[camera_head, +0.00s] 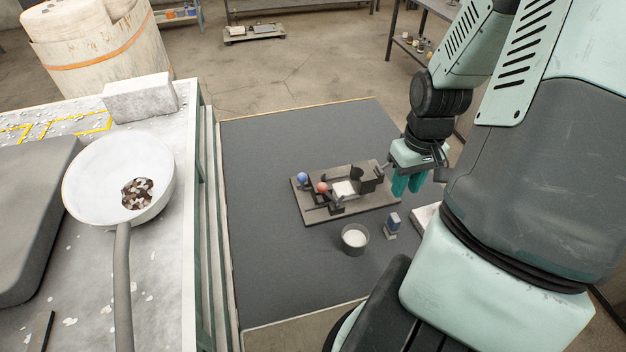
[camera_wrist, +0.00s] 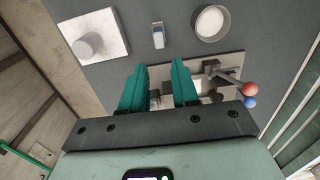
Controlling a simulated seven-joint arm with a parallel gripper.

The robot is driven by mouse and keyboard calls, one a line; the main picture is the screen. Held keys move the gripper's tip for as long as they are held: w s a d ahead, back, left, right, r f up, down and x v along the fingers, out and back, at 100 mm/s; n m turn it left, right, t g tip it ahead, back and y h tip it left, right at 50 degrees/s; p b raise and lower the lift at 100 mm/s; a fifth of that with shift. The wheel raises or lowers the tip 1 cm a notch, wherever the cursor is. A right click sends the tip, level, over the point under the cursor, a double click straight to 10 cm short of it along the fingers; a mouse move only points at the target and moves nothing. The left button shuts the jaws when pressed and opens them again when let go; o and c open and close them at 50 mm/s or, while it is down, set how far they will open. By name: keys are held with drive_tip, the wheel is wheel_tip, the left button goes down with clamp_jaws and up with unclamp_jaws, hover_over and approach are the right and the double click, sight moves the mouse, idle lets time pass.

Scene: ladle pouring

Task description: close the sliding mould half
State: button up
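The mould fixture's dark base plate (camera_head: 318,213) lies on the grey mat. Dark mould parts (camera_head: 367,180) stand at its right end, beside a pale block (camera_head: 345,190). A short bar reaches from these dark parts toward my gripper. A red knob (camera_head: 321,187) and a blue knob (camera_head: 302,178) sit at the left end; they also show in the wrist view (camera_wrist: 250,88). My gripper (camera_head: 406,186) has teal fingers pointing down just right of the plate. In the wrist view my gripper (camera_wrist: 160,84) has its fingers apart, with a small part beyond the gap. Contact is unclear.
A round cup with white contents (camera_head: 355,237) and a small blue-grey block (camera_head: 391,225) stand in front of the plate. A pale slab (camera_wrist: 94,35) lies nearby. At left, a bench holds a white ladle (camera_head: 98,180) with dark and pale pieces. The mat behind the fixture is clear.

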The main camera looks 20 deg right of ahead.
drive_tip(key=w+a+n, duration=0.1)
drive_tip(key=w+a, duration=0.1)
drive_tip(key=w+a+n+g, duration=0.1)
drive_tip(key=w+a+n, duration=0.1)
drive_tip(key=w+a+n+h, duration=0.1)
drive_tip(key=w+n, duration=0.1)
drive_tip(key=w, duration=0.1)
drive_tip(key=shift+a+f+g, duration=0.25)
drive_tip(key=shift+a+g, duration=0.15)
clamp_jaws()
drive_tip(key=n+h, duration=0.4)
drive_tip(key=n, duration=0.2)
hover_over(314, 188)
drive_tip(key=w+a+r+n+t+h, duration=0.15)
drive_tip(key=a+n, duration=0.25)
drive_tip(key=a, duration=0.5)
drive_tip(key=w+a+r+n+t+h, duration=0.1)
drive_tip(key=w+a+r+n+h, duration=0.15)
drive_tip(key=a, duration=0.65)
drive_tip(key=shift+g+h, duration=0.25)
drive_tip(key=shift+h, duration=0.05)
drive_tip(key=x, duration=2)
drive_tip(key=shift+w+d+f, duration=0.1)
drive_tip(key=shift+w+f, duration=0.1)
drive_tip(key=shift+w, duration=0.05)
